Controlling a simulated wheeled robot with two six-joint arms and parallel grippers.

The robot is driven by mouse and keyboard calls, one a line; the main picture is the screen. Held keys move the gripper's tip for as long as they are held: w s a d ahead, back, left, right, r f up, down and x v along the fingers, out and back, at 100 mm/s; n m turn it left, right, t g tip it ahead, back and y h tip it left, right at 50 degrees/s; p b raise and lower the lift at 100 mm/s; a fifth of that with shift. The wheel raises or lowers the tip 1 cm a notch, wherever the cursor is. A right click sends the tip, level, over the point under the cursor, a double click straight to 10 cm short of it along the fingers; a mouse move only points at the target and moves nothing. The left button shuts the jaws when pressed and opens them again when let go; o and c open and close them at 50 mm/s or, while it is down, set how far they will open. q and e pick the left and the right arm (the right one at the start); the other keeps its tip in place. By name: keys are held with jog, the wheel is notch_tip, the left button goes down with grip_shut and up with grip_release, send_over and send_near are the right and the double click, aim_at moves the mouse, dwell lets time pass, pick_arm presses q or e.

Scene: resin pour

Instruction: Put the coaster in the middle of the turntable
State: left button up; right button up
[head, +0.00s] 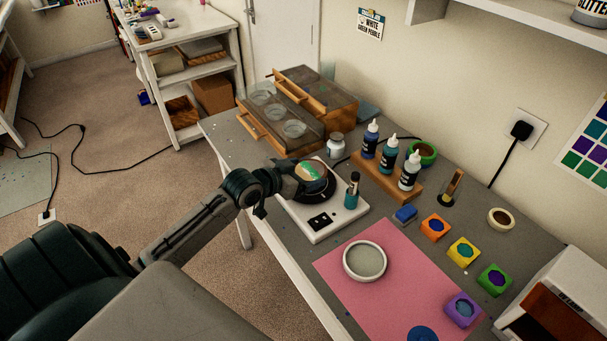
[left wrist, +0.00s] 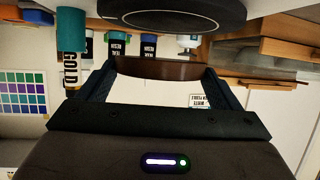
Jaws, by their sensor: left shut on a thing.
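The coaster (head: 311,169), round with a green, white and tan top, is held by my left gripper (head: 303,176). In the left wrist view, which is upside down, the coaster (left wrist: 160,68) shows as a brown edge between the two fingers (left wrist: 160,84). The turntable (head: 325,195) is a black disc on a white base. In the head view the coaster overlaps it. In the left wrist view the turntable (left wrist: 170,14) shows apart from the coaster, with a gap between them. The coaster partly hides the turntable's top. My right gripper is not in view.
A teal bottle (head: 351,193) stands close beside the turntable. Dropper bottles (head: 388,154) stand in a wooden rack behind. A drawer box (head: 325,98) is at the back left. A pink mat (head: 395,290) with a round pale mould (head: 365,261) lies in front, with several coloured blocks to its right.

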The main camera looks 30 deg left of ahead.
pick_arm(q)
jog(key=shift+w+a, duration=0.25)
jog(key=shift+w, duration=0.25)
notch_tip(320, 180, down, 2)
jog(key=shift+f+p, duration=0.15)
jog(key=shift+p, duration=0.5)
jog(key=shift+f, duration=0.6)
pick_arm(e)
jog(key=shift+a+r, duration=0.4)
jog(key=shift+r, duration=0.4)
pick_arm(q)
jog(key=shift+f, duration=0.1)
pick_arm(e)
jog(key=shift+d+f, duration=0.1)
pick_arm(q)
jog(key=o, duration=0.8)
jog(key=shift+o, duration=0.2)
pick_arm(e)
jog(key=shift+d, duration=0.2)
